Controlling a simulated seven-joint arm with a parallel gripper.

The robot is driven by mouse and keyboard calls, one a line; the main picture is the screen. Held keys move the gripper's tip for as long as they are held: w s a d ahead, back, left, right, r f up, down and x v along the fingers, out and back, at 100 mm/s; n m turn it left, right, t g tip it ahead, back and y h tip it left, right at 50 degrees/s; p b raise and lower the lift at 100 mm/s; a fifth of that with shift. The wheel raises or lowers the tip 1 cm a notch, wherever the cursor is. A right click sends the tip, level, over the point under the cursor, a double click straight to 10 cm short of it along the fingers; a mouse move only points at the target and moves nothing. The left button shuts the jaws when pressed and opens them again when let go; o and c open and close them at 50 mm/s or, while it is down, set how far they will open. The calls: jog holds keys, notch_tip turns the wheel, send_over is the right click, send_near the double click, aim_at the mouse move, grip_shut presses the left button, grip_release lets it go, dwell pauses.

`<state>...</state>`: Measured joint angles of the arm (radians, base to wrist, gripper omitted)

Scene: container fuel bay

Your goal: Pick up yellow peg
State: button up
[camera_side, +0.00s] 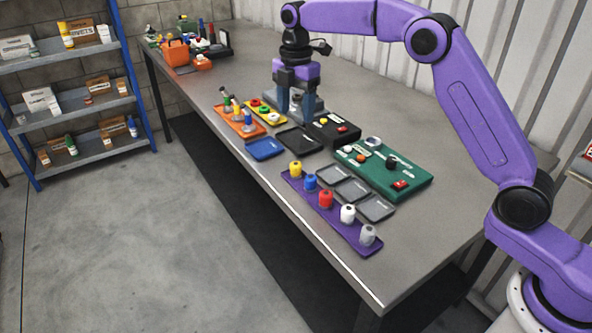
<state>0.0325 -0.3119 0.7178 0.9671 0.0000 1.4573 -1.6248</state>
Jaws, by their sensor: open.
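Two yellow pieces show, and I cannot tell for sure which is the yellow peg. One is a small yellow upright piece (236,110) on the orange tray (252,131), among other small pegs. The other is a short yellow cylinder (295,169) at the far left end of the purple tray (292,184). My gripper (297,113) points down, open, with nothing seen between its fingers. It is behind and right of the orange tray, near the yellow tray (274,122) and the black box. Its fingertips' height above the table is hard to tell.
Blue, red, white and grey cylinders share the purple tray. A green panel (410,170), black box (345,136), grey trays (350,189), blue tray (265,149) and black tray (296,139) lie nearby. An orange bin (176,52) stands at the far end. The table's right front is clear.

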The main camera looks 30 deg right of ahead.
aim_at(297, 163)
jog(key=f, duration=1.1)
jog(key=w+d+f, duration=0.1)
jog(key=f, duration=0.5)
jog(key=shift+f, duration=0.35)
jog(key=shift+c, duration=0.3)
jog(key=c, duration=1.1)
